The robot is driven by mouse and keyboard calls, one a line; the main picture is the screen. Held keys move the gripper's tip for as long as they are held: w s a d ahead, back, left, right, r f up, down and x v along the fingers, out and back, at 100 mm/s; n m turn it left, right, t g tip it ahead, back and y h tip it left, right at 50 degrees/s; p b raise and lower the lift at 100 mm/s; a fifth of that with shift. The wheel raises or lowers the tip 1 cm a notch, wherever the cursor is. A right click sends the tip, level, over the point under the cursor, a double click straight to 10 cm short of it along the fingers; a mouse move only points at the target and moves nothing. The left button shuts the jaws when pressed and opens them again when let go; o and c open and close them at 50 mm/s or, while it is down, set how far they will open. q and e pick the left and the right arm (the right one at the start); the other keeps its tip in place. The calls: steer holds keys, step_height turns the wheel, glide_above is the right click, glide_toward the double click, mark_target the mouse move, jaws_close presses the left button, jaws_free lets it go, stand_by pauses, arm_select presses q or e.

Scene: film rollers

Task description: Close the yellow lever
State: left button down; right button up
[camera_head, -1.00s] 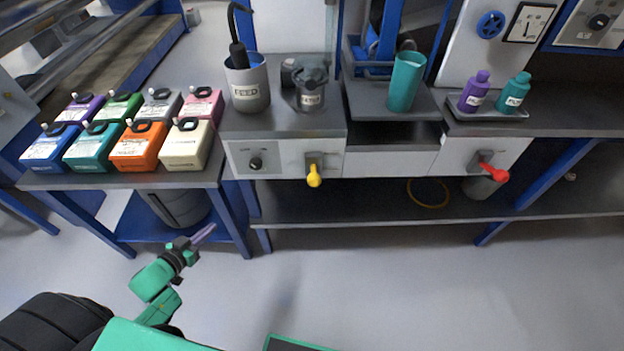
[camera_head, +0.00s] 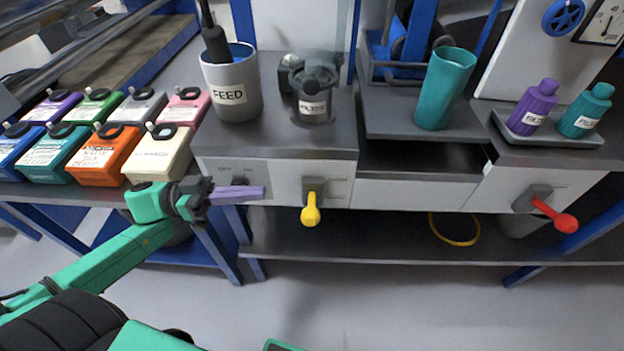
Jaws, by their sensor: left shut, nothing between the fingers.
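The yellow lever (camera_head: 311,210) sits on a grey block on the white front panel of the bench, below the filter pot. Its handle points down, with a round knob at the end. My left gripper (camera_head: 262,192) is left of the lever, in front of the panel's dark knob. Its purple fingers are shut and empty, pointing right toward the lever with a gap between. My right gripper is not in view.
A red lever (camera_head: 556,216) tilts down to the right on the right panel. A FEED container (camera_head: 231,84) and a filter pot (camera_head: 313,92) stand on the bench above. Several coloured boxes, including a cream one (camera_head: 158,155), stand at left. The floor in front is clear.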

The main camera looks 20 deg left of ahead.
arm_select(q)
steer(key=r+b, duration=0.1)
steer(key=r, duration=0.1)
glide_above(311, 208)
steer(key=a, duration=0.1)
steer(key=shift+a+f, duration=0.15)
steer(key=shift+a, duration=0.05)
steer(key=f, duration=0.1)
steer(key=f+b, duration=0.1)
steer(key=f, duration=0.1)
steer(key=shift+s, duration=0.2)
steer(key=shift+s+a+f, duration=0.2)
steer(key=shift+f, duration=0.25)
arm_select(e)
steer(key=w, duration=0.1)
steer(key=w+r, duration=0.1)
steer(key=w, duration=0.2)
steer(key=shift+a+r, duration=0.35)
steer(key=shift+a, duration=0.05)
arm_select(q)
steer(key=shift+s+f+m, duration=0.15)
steer(key=shift+f+m, duration=0.05)
steer(key=shift+m, duration=0.2)
